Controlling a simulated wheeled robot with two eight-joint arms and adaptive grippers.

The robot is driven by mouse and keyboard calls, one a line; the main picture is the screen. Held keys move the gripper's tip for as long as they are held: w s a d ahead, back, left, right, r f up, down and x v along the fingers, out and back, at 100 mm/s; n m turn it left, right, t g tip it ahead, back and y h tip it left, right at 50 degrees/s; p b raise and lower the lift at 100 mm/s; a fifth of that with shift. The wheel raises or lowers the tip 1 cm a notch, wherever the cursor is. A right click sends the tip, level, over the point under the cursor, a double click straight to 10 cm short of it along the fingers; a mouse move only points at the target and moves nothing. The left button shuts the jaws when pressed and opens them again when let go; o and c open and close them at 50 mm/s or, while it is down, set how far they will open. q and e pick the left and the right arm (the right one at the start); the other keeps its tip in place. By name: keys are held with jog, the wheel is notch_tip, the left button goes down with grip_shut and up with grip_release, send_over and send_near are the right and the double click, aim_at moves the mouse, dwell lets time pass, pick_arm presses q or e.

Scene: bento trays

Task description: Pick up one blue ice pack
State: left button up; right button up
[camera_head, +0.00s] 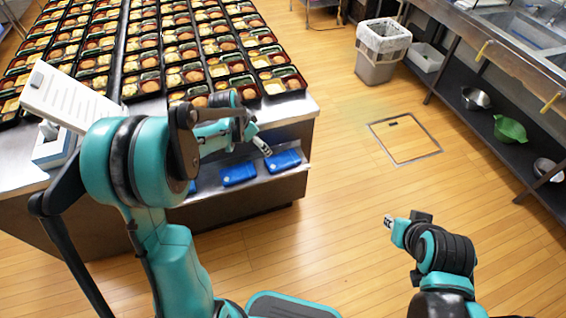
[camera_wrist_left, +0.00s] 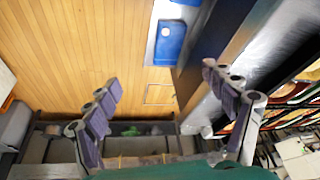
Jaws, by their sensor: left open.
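Two blue ice packs, a nearer one (camera_head: 238,173) and one to its right (camera_head: 282,160), lie on the low metal shelf at the counter's end. A blue corner of another (camera_head: 192,187) shows beside my arm. My left gripper (camera_head: 258,142) is just above the shelf, apart from the packs. In the left wrist view its fingers (camera_wrist_left: 160,86) are spread and empty. One ice pack (camera_wrist_left: 170,43) lies beyond them there, with another cut off at the top edge (camera_wrist_left: 187,2). My right gripper (camera_head: 391,223) is over the floor at right, its jaw opening too small to judge.
The counter (camera_head: 300,108) above the shelf is filled with rows of bento trays (camera_head: 230,84). A white device (camera_head: 70,100) stands at its left end. A lined bin (camera_head: 378,70) and a sink bench with bowls are at right. The wooden floor between is clear.

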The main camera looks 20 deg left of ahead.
pick_arm(q)
jog(key=w+a+f+m, duration=0.1)
jog(key=a+f, duration=0.1)
jog(key=f, duration=0.4)
jog(key=w+a+f+m+h, duration=0.1)
jog(key=w+a+f, duration=0.1)
jog(key=f, duration=0.5)
jog(key=w+a+f+m+g+b, duration=0.1)
jog(key=w+a+f, duration=0.1)
jog(key=f, duration=0.4)
jog(key=shift+f+m+h, duration=0.25)
jog(key=shift+m+h, duration=0.05)
jog(key=shift+w+d+f, duration=0.1)
jog(key=shift+w+f, duration=0.05)
jog(key=shift+f, duration=0.15)
jog(key=b, duration=0.3)
send_over(282, 159)
jog(key=s+a, duration=0.3)
jog(key=shift+a+f, duration=0.1)
jog(key=shift+a, duration=0.1)
jog(key=shift+w+d, duration=0.45)
jog(key=shift+d, duration=0.05)
jog(key=x, duration=0.1)
jog(key=b+x, duration=0.1)
jog(key=x, duration=0.1)
jog(key=b+x, duration=0.1)
jog(key=x, duration=0.1)
jog(key=shift+w+d, duration=0.2)
jog(key=shift+d, duration=0.15)
jog(key=c, duration=1.2)
